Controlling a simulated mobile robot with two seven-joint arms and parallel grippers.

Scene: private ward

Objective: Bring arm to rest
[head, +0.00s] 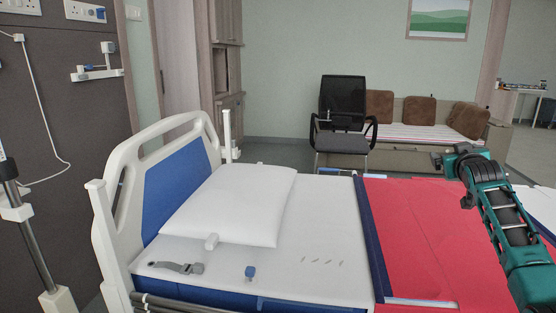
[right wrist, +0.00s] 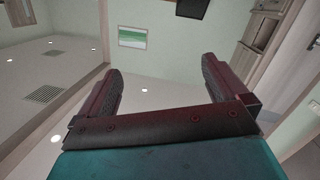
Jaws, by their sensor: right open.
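My right arm (head: 502,215) comes in from the right edge in the head view, raised over the red cover on the bed. My right gripper (right wrist: 160,68) shows in the right wrist view with its two dark fingers wide apart and nothing between them. Past the fingers are the wall, a green picture and what looks like the ceiling with small lights and vents. I cannot make out the fingers in the head view. My left arm and gripper are not in view.
A hospital bed with a white headboard (head: 112,218), white pillow (head: 230,205) and red cover (head: 415,225) fills the front. A black chair (head: 342,105) and a sofa with brown cushions (head: 418,112) stand behind. A pole (head: 35,245) stands at the left.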

